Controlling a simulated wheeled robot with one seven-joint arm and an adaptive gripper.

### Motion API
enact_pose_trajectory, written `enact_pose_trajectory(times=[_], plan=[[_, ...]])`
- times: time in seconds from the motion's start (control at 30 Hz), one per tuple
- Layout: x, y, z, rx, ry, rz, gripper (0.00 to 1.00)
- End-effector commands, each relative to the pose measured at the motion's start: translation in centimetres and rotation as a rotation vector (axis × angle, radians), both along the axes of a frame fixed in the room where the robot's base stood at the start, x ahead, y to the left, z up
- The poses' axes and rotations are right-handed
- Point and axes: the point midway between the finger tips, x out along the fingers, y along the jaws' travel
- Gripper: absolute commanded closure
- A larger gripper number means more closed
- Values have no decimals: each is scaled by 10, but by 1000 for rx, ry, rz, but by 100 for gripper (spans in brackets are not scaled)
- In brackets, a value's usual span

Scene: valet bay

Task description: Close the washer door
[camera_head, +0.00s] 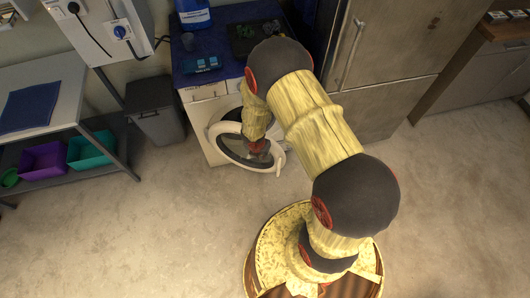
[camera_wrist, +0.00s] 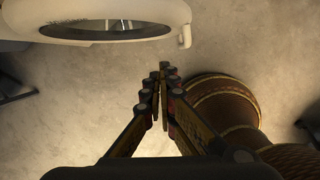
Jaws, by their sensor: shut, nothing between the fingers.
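The washer (camera_head: 204,124) is a white machine under a blue-topped counter. Its round door (camera_head: 216,131), with a white rim and dark glass, stands open and swung out over the floor. In the wrist view the door (camera_wrist: 100,40) shows along the top left, with a small white latch or handle piece (camera_wrist: 185,36) at its right end. My gripper (camera_wrist: 163,68) is shut and empty, apart from the door rim in that picture. In the head view my gripper (camera_head: 261,152) overlaps the door, and my arm hides part of the washer front. I cannot tell whether they touch.
A grey bin (camera_head: 157,112) stands left of the washer, and a metal fridge (camera_head: 385,60) stands to its right. A shelf table (camera_head: 70,90) with purple and teal bins is at the left. The floor in front is clear.

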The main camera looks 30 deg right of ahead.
Motion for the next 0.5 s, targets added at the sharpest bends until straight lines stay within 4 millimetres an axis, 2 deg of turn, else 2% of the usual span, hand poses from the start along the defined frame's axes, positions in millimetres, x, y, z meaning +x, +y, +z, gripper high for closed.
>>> enact_pose_trajectory(times=[0.17,0.5], plan=[[2,-4,-21,-1,3,1,100],[11,-17,-86,-2,3,-2,100]])
